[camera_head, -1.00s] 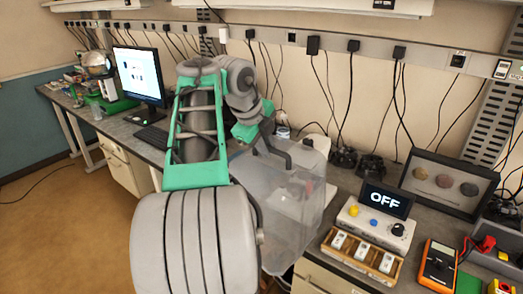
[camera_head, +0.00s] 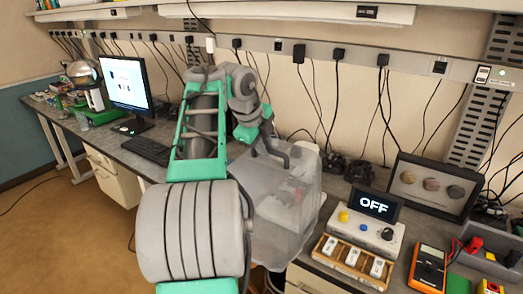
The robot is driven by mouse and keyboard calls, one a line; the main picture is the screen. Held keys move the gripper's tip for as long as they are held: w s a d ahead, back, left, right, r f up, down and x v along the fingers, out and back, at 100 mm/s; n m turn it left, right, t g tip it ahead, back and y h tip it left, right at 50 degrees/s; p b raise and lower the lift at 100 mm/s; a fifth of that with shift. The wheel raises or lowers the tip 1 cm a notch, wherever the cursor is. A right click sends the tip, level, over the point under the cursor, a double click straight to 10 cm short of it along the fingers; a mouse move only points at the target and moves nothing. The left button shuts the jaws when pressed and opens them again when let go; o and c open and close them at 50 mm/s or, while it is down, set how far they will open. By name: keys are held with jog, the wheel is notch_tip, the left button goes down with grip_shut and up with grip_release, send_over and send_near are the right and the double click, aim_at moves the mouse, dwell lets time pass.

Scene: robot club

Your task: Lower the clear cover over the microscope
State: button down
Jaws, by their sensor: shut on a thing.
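The clear cover (camera_head: 278,220) is a boxy, see-through shell in the middle of the head view, at the front edge of the bench. Its lower part overlaps the bench front in the picture. My gripper (camera_head: 268,146) is at the cover's top, by a dark handle (camera_head: 278,157), and is shut on the cover. My arm hides part of the cover's left side, and the fingertips are hard to make out. The microscope is not clearly visible; a pale shape shows faintly through or behind the cover, and I cannot tell what it is.
Right of the cover stand a box with an OFF display (camera_head: 373,206), a wooden slide tray (camera_head: 352,258) and an orange multimeter (camera_head: 428,265). A framed case (camera_head: 433,185) stands behind. A monitor (camera_head: 127,82) and keyboard (camera_head: 148,149) are left. Cables hang along the wall.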

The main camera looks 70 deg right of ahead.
jog(key=shift+s+d+r+p, duration=0.1)
jog(key=shift+s+d+p, duration=0.15)
jog(key=shift+d, duration=0.7)
jog(key=shift+s+d+p, duration=0.1)
jog(key=shift+s+d, duration=0.1)
jog(key=shift+d, duration=0.7)
jog(key=shift+s+d+p, duration=0.2)
jog(key=shift+d+p, duration=0.2)
jog(key=shift+d, duration=0.45)
jog(key=shift+s+d+p, duration=0.15)
jog(key=shift+d+p, duration=0.3)
jog(key=shift+d, duration=0.45)
jog(key=shift+s+d+p, duration=0.2)
jog(key=shift+d+p, duration=0.2)
jog(key=shift+d, duration=0.45)
jog(key=shift+s+d, duration=0.1)
jog(key=shift+d, duration=0.2)
